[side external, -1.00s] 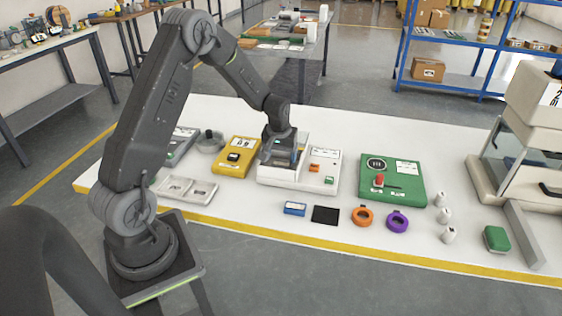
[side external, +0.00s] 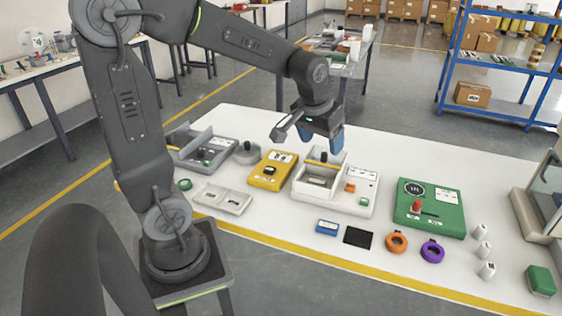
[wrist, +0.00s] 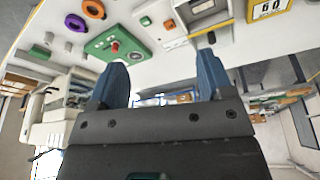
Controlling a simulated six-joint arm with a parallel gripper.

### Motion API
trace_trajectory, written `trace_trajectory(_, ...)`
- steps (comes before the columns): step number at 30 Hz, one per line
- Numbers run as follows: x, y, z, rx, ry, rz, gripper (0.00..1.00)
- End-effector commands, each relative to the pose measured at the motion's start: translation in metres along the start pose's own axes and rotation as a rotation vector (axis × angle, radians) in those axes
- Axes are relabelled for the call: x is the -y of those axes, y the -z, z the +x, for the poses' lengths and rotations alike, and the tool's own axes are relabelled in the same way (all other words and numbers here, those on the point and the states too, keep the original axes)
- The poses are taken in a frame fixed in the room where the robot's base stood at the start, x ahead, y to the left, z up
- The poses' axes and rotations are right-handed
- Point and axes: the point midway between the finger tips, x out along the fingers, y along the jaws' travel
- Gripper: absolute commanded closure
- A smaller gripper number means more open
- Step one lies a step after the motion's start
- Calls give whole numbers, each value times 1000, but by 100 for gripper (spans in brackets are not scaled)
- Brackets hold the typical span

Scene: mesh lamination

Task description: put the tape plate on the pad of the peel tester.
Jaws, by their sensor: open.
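My gripper (side external: 322,146) is open, its blue fingers raised above the back of the white bench device (side external: 360,207). In the wrist view the gripper (wrist: 162,64) shows nothing between its fingers. The white device has an open rectangular well and an orange button. A green device (side external: 428,226) with a round dial and a red knob stands to its right. A grey device (side external: 222,158) with a raised back stands at the far left. I cannot tell for sure which is the peel tester. I cannot make out the tape plate or the pad with certainty.
A yellow device (side external: 268,180) stands left of the white one. A blue block (side external: 327,228), a black square (side external: 358,236), an orange ring (side external: 397,241) and a purple ring (side external: 432,250) lie in front. A pale two-part tray (side external: 222,199) lies front left. The bench's back right is clear.

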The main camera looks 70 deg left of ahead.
Motion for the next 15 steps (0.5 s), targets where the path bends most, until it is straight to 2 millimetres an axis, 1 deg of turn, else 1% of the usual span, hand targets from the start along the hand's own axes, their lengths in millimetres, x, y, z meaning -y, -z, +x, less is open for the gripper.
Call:
trace_trajectory(1, -9, -18, -19, -30, -19, 53, 26)
trace_trajectory(2, -13, -29, -28, -42, -29, 83, 26)
trace_trajectory(3, -18, -44, -38, -59, -42, 123, 26)
trace_trajectory(5, -24, -66, -52, -86, -62, 182, 26)
trace_trajectory(6, -26, -80, -60, -101, -75, 218, 26)
trace_trajectory(10, -30, -119, -76, -146, -112, 319, 26)
trace_trajectory(12, -30, -134, -80, -163, -126, 358, 26)
trace_trajectory(15, -30, -147, -83, -178, -139, 392, 26)
